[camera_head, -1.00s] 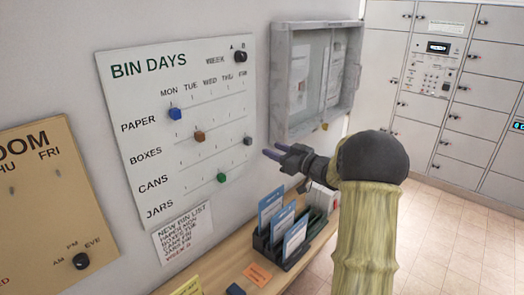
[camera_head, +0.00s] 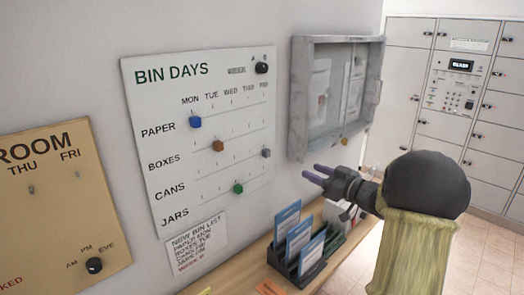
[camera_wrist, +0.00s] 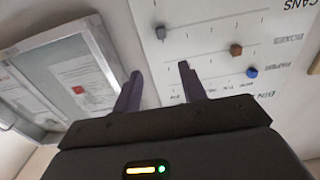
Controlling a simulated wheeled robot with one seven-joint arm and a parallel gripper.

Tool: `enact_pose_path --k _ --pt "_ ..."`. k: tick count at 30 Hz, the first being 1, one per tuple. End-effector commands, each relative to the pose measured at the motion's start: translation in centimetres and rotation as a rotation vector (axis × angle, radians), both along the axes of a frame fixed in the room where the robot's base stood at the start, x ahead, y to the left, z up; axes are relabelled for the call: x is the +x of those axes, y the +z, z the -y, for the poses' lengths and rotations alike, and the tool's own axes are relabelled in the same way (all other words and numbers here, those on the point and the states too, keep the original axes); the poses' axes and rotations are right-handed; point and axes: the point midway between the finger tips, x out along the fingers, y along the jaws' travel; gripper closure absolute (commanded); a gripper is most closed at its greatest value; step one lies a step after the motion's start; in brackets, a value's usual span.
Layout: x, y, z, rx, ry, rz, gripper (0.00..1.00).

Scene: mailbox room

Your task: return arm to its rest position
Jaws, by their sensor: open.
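My gripper (camera_head: 314,173) is open and empty in the head view, held out from the wall to the right of the Bin Days board (camera_head: 161,114). It points left toward the board's lower right side and touches nothing that I can see. In the wrist view its two fingers (camera_wrist: 158,88) stand apart with the board beyond them. The board carries a blue peg (camera_head: 195,122), a brown peg (camera_head: 218,146), a grey peg (camera_head: 266,153) and a green peg (camera_head: 238,188). A black week knob (camera_head: 261,67) sits at its top right.
A grey glass-fronted notice case (camera_head: 298,105) hangs on the wall near my gripper. Below is a wooden shelf (camera_head: 240,272) with a dark leaflet rack (camera_head: 312,271). A tan board (camera_head: 50,205) hangs at left. Grey lockers (camera_head: 410,70) and open floor lie at right.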

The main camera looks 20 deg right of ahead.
Motion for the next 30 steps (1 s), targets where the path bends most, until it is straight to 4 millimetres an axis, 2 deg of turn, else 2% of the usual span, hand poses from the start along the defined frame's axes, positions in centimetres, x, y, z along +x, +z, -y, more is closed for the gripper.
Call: enact_pose_path --k 5,9,13,17,20,23,26,30 --pt "0.5 -0.2 -0.5 -0.014 -0.043 -0.013 0.58" --pt "1.4 -0.9 -1.9 -0.052 -0.162 -0.064 0.58" --pt "1.4 -2.6 -3.4 -0.101 -0.306 -0.168 0.58" --pt "-0.2 -5.1 -5.0 -0.149 -0.425 -0.313 0.58" --pt "-2.4 -7.4 -6.6 -0.185 -0.49 -0.448 0.58" --pt "-5.5 -9.9 -8.4 -0.221 -0.532 -0.598 0.58" --pt "-9.5 -12.4 -10.5 -0.258 -0.548 -0.765 0.58" --pt "-16.3 -15.6 -13.9 -0.305 -0.523 -1.01 0.58"
